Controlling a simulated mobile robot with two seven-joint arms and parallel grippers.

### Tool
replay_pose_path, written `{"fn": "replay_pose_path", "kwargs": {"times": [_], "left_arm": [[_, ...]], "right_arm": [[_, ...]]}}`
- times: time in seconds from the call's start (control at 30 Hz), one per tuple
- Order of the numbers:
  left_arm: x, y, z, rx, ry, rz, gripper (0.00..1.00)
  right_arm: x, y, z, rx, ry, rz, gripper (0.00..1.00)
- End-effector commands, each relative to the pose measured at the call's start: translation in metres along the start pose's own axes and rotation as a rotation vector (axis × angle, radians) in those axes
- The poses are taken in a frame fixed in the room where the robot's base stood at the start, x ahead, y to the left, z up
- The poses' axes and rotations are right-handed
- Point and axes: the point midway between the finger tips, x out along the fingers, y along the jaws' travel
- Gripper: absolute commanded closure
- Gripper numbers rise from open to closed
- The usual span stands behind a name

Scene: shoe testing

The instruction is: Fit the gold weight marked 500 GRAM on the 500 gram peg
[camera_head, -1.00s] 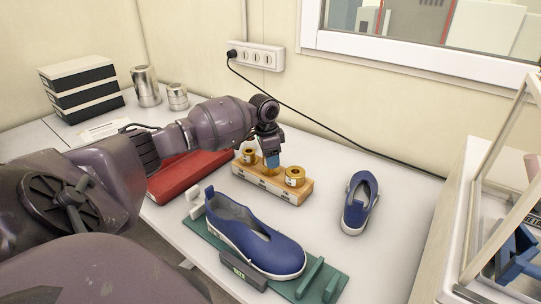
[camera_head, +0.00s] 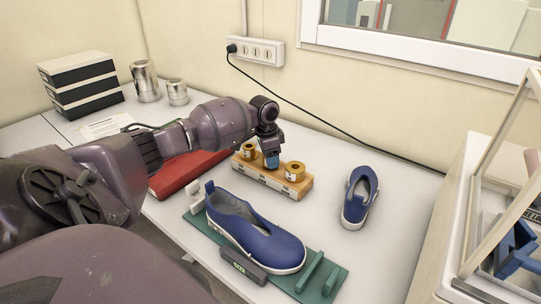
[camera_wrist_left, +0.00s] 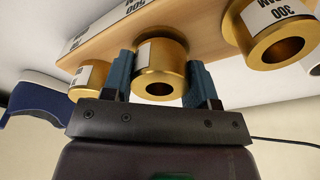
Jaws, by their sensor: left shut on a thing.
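My left gripper (camera_head: 271,165) is shut on a gold weight (camera_wrist_left: 160,62) at the middle of the wooden peg rack (camera_head: 308,191). In the left wrist view its two blue fingers are on either side of this weight, and its centre hole faces the camera. Its white label is only partly visible and cannot be read. The rack edge near it is marked 500 (camera_wrist_left: 135,8). The held weight lies close against the rack; I cannot tell if it is fully seated. The 500 gram peg itself is hidden. My right gripper is not in view.
Gold weights flank the held one: one on the left (camera_head: 249,151), one on the right (camera_head: 295,171). A blue shoe (camera_head: 255,238) sits on a green fixture (camera_head: 322,283) in front; another (camera_head: 359,200) stands to the right. A red case (camera_head: 185,175) lies left of the rack.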

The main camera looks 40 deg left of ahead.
Motion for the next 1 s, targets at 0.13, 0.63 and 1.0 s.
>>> {"fn": "replay_pose_path", "kwargs": {"times": [0.13, 0.63, 1.0], "left_arm": [[0.002, 0.0, 0.0, 0.0, 0.001, -0.001, 0.88], [0.004, 0.0, 0.0, 0.0, 0.001, 0.0, 0.17], [-0.024, -0.001, 0.0, 0.0, 0.001, -0.002, 0.17]], "right_arm": [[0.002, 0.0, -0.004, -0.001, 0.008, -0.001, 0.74], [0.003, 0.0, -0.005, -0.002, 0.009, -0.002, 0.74], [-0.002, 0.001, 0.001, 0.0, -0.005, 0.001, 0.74]]}}
